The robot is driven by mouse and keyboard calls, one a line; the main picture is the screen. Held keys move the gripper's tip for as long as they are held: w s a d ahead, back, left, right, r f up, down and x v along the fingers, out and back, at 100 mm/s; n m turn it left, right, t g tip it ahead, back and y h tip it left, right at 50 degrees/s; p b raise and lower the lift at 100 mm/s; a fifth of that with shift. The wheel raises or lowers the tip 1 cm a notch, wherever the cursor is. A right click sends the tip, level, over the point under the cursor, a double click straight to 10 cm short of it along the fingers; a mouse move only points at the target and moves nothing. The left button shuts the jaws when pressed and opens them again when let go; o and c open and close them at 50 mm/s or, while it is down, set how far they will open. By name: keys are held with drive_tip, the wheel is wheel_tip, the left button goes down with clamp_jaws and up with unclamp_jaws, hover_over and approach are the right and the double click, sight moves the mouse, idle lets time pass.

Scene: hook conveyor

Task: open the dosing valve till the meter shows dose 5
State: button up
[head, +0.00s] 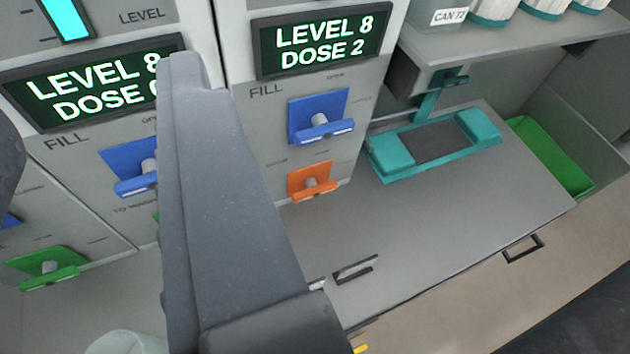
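The right-hand meter (320,40) reads LEVEL 8, DOSE 2. Below it, beside the word FILL, is a blue valve (319,118) with a bar handle. Lower is an orange valve (312,182) with a similar handle; its small labels are unreadable. The left-hand meter (90,85) reads LEVEL 8 and DOSE, its last digit partly covered. A blue valve (130,168) below it is partly hidden. The frames do not show which valve is the dosing valve. My gripper (185,75) rises large and grey in front of the left panel. Its finger gap is not visible.
A teal stand with a grey plate (440,140) is on the counter to the right. A shelf (500,48) with several white-and-teal cans hangs above. A green valve (47,267) is at the lower left. A green bin (550,155) is at the right.

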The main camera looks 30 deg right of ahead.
drive_tip(key=o, duration=0.5)
drive_tip(key=shift+w, duration=0.15)
drive_tip(key=o, duration=0.9)
drive_tip(key=w+m+p, duration=0.1)
drive_tip(key=w+f+y+p, duration=0.1)
drive_tip(key=w, duration=0.1)
drive_tip(key=shift+d+m, duration=0.15)
drive_tip(key=shift+m, duration=0.25)
drive_tip(key=m+p, duration=0.9)
drive_tip(key=m, duration=1)
hover_over(316, 190)
drive_tip(key=s+a, duration=0.5)
drive_tip(key=s, duration=0.1)
wheel_tip(316, 190, down, 13)
drive_tip(key=s+d+f+m+g+p, duration=0.25)
drive_tip(key=f+m, duration=0.55)
drive_tip(key=f, duration=0.4)
drive_tip(key=s+d+f+m+g+p, duration=0.3)
drive_tip(key=f+m, duration=0.4)
drive_tip(key=f, duration=0.6)
drive_tip(key=shift+g+h, duration=0.3)
drive_tip(key=shift+g, duration=0.15)
drive_tip(key=x, duration=0.9)
drive_tip(key=w+r+x, duration=0.1)
drive_tip(key=x, duration=0.3)
drive_tip(key=shift+w+f, duration=0.25)
